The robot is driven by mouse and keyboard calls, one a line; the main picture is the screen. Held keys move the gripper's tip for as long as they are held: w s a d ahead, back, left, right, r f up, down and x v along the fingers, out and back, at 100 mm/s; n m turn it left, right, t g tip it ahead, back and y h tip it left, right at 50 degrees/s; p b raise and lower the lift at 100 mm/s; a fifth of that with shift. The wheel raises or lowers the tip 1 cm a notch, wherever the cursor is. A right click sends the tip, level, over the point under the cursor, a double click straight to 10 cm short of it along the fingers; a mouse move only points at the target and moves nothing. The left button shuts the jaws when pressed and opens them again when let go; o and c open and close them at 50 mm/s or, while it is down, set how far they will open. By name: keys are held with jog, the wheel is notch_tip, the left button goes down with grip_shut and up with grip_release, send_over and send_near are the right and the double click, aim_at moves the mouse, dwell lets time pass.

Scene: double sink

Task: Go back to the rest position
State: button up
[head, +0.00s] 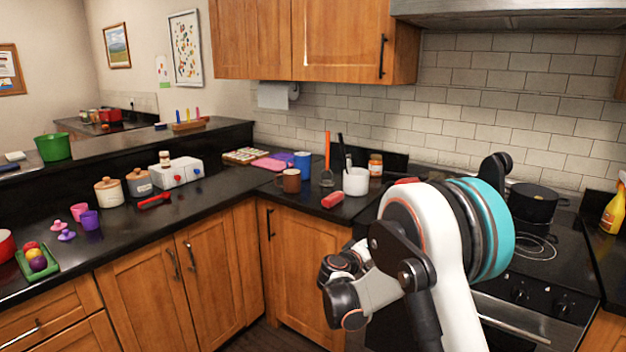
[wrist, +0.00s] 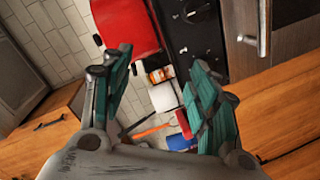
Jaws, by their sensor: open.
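My gripper (wrist: 165,92) is in the wrist view, with its two green-padded fingers spread apart and nothing between them. The counter with its utensils shows beyond the fingers, well away from them. In the head view my white arm with a teal band is folded in front of the stove. The fingers cannot be made out in that view.
A white utensil crock (head: 356,182), a red block (head: 332,200), a brown mug (head: 288,181) and a blue cup (head: 302,161) stand on the corner counter. A black pot (head: 533,203) sits on the stove. Wooden cabinets (head: 305,250) front the counter. Floor shows at bottom centre.

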jog(key=s+d+r+m+g+y, duration=0.1)
jog(key=s+d+r, duration=0.1)
jog(key=s+r, duration=0.35)
jog(key=s+d+r+m+g+y, duration=0.1)
jog(key=s+d+r+g, duration=0.1)
jog(key=s, duration=0.6)
jog(key=s+d+r+g+y, duration=0.1)
jog(key=s+d+r+y, duration=0.1)
jog(key=s+r, duration=0.3)
jog(key=s+a+f+y, duration=0.1)
jog(key=s+y, duration=0.1)
jog(key=s, duration=0.7)
jog(key=s+a+f+m+g+y, duration=0.1)
jog(key=s+a+f, duration=0.1)
jog(key=s, duration=0.8)
jog(key=s+a+f+m+y, duration=0.1)
jog(key=s+a+f+y, duration=0.1)
jog(key=s, duration=0.7)
jog(key=shift+s+a+g+y, duration=0.25)
jog(key=shift+g+y, duration=0.05)
